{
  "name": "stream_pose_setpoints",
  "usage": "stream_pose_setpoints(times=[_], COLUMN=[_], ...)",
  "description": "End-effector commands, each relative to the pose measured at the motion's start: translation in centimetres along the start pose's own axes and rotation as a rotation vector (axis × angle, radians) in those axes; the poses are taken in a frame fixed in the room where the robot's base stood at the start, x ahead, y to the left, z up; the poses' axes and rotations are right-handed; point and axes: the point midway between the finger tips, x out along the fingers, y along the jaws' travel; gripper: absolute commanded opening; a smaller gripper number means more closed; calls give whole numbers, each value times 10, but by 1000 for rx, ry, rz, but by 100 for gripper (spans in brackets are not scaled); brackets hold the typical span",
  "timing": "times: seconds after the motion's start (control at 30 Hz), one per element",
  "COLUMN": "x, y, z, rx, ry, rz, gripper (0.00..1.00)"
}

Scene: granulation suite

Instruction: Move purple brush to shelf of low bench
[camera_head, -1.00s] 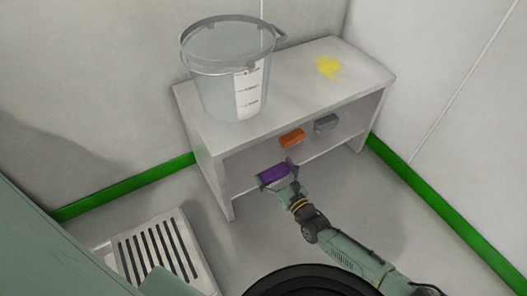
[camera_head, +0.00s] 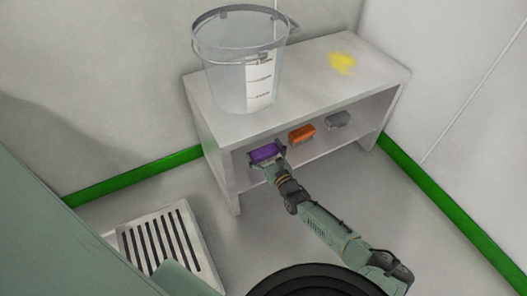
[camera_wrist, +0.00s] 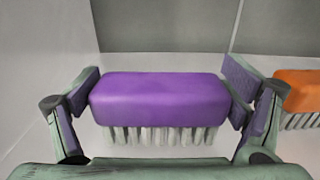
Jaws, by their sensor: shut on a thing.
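The purple brush (camera_head: 265,152) is at the front opening of the low bench (camera_head: 228,143), at the left part of its shelf (camera_head: 315,150). In the wrist view the purple brush (camera_wrist: 158,100) is level with its pale bristles pointing down. My gripper (camera_head: 268,162) is shut on it, with one finger pad against each end, as the wrist view (camera_wrist: 160,98) shows. I cannot tell whether the bristles touch the shelf.
An orange brush (camera_head: 302,134) and a grey brush (camera_head: 337,119) stand on the shelf to the right. A clear bucket (camera_head: 240,75) and a yellow patch (camera_head: 342,63) are on the bench top. A slotted floor grate (camera_head: 165,240) lies at the lower left.

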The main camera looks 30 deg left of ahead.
Motion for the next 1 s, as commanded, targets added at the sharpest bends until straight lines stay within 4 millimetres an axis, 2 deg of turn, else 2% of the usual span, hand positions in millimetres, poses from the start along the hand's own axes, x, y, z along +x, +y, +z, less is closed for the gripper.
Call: stream_pose_setpoints(times=[0.3,0.33,0.47,0.77,0.9,1.0], x=[0,0,0,0,0,-16], y=[0,0,0,0,0,-3], z=[-4,-3,-2,-2,5,2], rx=[0,-1,-1,-1,-1,-2], ry=[-1,-1,0,0,0,1], rz=[-1,-1,-1,0,0,-3], gripper=[62,92,100,100,100,100])
